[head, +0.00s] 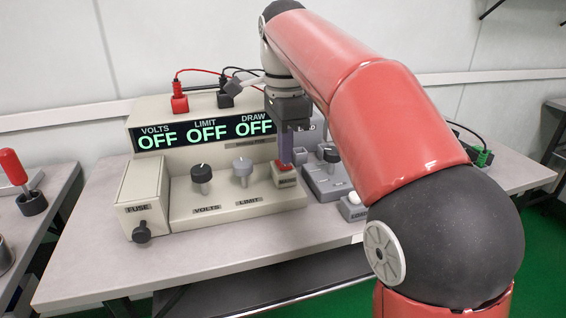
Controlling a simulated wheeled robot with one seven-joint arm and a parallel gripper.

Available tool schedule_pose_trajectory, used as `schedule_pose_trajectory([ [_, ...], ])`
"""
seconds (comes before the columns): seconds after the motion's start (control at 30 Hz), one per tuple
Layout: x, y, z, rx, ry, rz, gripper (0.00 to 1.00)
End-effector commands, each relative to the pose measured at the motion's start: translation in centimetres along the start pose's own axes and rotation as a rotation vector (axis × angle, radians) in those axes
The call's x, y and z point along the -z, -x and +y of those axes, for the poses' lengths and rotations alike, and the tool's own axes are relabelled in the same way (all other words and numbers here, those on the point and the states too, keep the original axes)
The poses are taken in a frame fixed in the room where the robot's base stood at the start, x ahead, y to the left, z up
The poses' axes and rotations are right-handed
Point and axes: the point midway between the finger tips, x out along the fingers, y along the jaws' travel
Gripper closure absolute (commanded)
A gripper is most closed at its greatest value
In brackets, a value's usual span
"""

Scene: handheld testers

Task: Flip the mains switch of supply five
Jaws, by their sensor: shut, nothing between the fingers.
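A beige bench supply (235,207) stands on the table, and its display (206,132) reads OFF under VOLTS, LIMIT and DRAW. No number five is legible on the supply.
VOLTS (202,177) and LIMIT (243,170) knobs stand left of the switch, beside a FUSE box (140,187). A grey device (325,180) sits close on the right, partly behind my arm. Red and black plugs (179,99) rise on top. The table's front left (90,270) is clear.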

Motion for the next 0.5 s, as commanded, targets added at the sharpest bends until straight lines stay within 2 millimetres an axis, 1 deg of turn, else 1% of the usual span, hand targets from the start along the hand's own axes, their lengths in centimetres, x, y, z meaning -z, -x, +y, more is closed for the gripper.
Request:
schedule_pose_trajectory([
  [0.5,0.00,-0.83,0.00,0.001,0.000,0.000,1.00],
])
